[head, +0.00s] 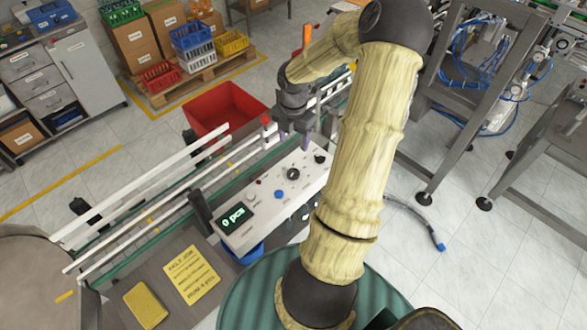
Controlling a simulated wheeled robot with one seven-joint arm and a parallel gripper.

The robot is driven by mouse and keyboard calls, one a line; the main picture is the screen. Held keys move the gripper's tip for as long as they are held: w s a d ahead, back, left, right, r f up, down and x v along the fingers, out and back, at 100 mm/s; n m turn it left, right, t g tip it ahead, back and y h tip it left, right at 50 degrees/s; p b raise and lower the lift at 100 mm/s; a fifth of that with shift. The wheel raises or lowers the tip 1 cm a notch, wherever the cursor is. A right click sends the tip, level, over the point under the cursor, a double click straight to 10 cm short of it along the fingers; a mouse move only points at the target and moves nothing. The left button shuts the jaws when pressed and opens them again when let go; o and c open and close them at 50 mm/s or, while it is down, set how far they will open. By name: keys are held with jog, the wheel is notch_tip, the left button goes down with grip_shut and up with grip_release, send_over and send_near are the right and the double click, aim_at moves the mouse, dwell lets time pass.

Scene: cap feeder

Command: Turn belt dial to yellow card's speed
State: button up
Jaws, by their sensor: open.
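The yellow card (190,275) lies flat at the lower left, with a heading and several lines of print too small to read surely. The white control panel (243,235) runs through the middle, its display reading "0 pcs". On it are a large black dial (293,174) with a pale ring and a smaller black knob (320,159) near its far end. Labels are unreadable, so I cannot tell which is the belt dial or its setting. My gripper (293,140) is open, pointing down above the panel's far end, behind the dials in the picture and apparently not touching them.
A blue button (279,194) and small red button sit beside the large dial. The conveyor (150,215) with white rails runs along the panel's left side. A red bin (222,108) stands behind. A yellow block (146,305) lies near the card.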

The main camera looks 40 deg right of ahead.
aim_at(294, 172)
notch_tip(294, 172, down, 15)
jog(key=shift+f+p, duration=0.1)
jog(key=shift+p, duration=0.55)
jog(key=c, duration=1)
